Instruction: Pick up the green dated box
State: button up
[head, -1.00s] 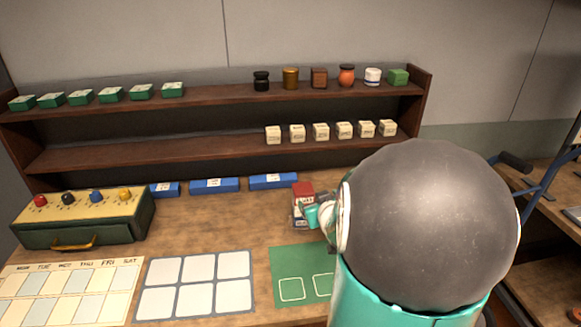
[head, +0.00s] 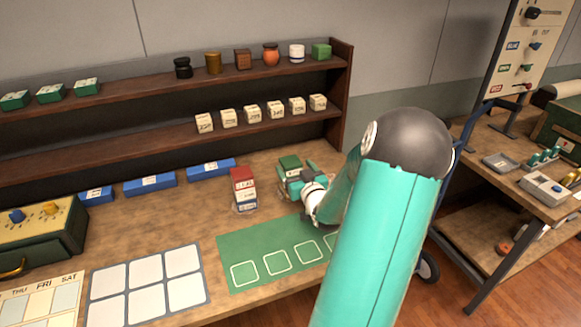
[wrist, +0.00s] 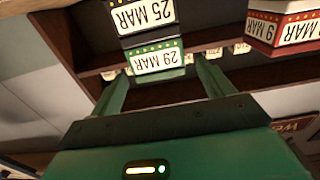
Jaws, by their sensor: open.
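My gripper (wrist: 160,70) is open, with one finger on each side of the green box's front; contact cannot be told. In the head view the green box's top (head: 290,162) shows just behind my gripper (head: 296,182), which hides much of the stack.
A red-topped dated stack (head: 243,188) stands close on the left. A green mat (head: 232,262) lies in front. Blue boxes (head: 150,183) line the table's back below shelves (head: 130,152) holding jars and small blocks.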

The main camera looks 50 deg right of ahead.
aim_at(288, 157)
jog(key=x, duration=0.6)
jog(key=shift+r, duration=0.1)
jog(key=c, duration=1.1)
